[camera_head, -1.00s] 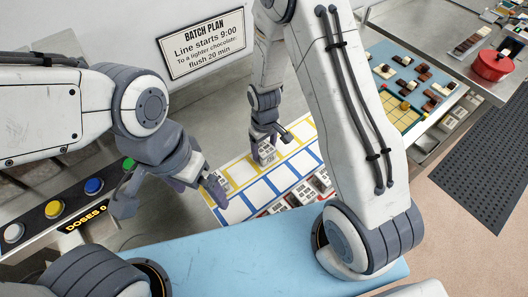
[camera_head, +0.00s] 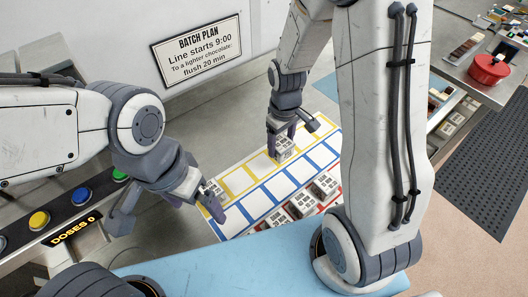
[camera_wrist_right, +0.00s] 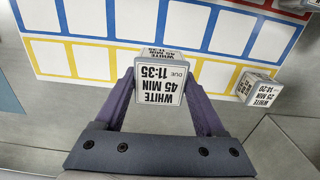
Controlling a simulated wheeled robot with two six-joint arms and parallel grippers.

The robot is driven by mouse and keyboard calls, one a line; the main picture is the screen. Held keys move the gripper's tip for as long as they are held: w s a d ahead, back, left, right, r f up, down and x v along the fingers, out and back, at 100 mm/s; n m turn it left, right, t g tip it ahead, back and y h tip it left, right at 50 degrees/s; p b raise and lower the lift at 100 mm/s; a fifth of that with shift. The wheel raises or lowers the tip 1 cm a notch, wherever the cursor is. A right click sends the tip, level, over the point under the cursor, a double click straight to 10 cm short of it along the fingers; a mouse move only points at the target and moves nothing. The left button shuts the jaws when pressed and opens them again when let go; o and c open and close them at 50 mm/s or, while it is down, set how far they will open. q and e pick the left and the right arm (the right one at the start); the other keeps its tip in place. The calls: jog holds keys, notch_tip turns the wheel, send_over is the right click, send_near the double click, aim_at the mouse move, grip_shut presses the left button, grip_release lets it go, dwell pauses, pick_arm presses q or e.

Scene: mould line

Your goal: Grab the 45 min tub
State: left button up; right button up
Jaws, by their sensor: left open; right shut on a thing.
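The 45 min tub is a small white box. In the right wrist view, the tub (camera_wrist_right: 160,84) shows a label reading WHITE 45 MIN, due 11:35. My right gripper (camera_wrist_right: 160,95) is shut on it, one finger on each side. In the head view the tub (camera_head: 281,150) is under my right gripper (camera_head: 283,138), over the yellow-bordered row. I cannot tell whether it is lifted. My left gripper (camera_head: 200,203) is open by the left end of the strip.
A WHITE 25 MIN tub (camera_wrist_right: 261,88) stands at the strip's end; a white tub (camera_head: 212,187) shows beside my left gripper. Other tubs (camera_head: 304,203) stand on the red-bordered row. Blue cells (camera_head: 257,206) are empty. A button panel (camera_head: 75,230) lies at left.

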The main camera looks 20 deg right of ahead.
jog(key=s+d+r+p, duration=0.2)
jog(key=d+r+p, duration=0.3)
jog(key=r, duration=0.5)
jog(key=shift+s+d+r+p, duration=0.25)
jog(key=shift+d+r+p, duration=0.05)
jog(key=shift+r+p, duration=0.1)
